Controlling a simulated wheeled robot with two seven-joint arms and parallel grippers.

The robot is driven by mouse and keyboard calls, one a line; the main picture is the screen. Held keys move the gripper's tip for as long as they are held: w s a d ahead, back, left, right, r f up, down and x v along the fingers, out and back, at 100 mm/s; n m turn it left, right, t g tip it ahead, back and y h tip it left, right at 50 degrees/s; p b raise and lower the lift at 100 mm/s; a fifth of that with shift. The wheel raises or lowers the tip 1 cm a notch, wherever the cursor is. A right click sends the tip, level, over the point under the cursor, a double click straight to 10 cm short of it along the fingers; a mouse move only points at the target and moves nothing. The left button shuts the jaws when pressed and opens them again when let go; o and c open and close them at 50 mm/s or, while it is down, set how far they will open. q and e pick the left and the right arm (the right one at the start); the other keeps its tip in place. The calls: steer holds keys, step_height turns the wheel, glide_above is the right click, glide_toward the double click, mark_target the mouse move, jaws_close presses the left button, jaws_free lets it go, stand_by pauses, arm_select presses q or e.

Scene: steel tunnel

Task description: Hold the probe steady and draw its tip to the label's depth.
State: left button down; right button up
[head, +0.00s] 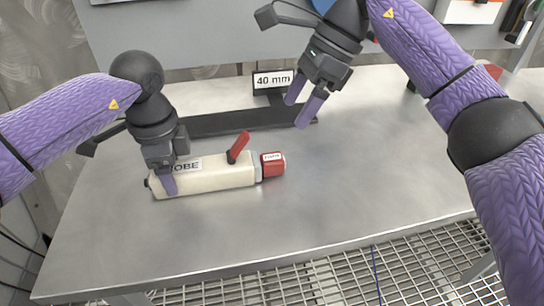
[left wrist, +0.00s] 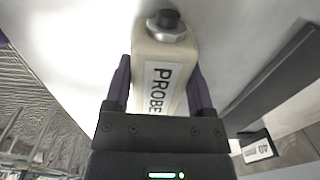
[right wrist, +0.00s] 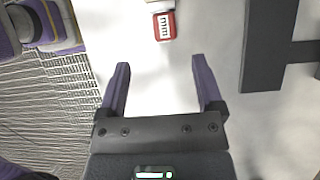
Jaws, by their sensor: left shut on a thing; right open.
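The probe (head: 215,179) is a cream block with a "PROBE" label, a red lever (head: 238,147) and a red end piece (head: 272,165) on its right; it lies on the steel table. My left gripper (head: 169,182) is shut on the probe's body near its left end, and the left wrist view shows a finger on each side of the probe (left wrist: 165,62). The depth label (head: 273,80) reads "40 mm" on a dark stand behind the probe. My right gripper (head: 304,110) is open and empty above the table, up and right of the red end piece, which the right wrist view also shows (right wrist: 164,26).
A dark flat bar (head: 215,122) lies on the table behind the probe, in front of the label. The table (head: 370,180) is clear to the right of the probe. Metal grating (head: 330,282) shows below the table's front edge. A grey panel (head: 190,40) stands at the back.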

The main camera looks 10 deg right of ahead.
mark_target(273, 157)
steer(key=shift+h, duration=0.5)
steer(key=x, duration=1.1)
steer(key=shift+w+f, duration=0.2)
steer(key=shift+f, duration=0.15)
jaws_close()
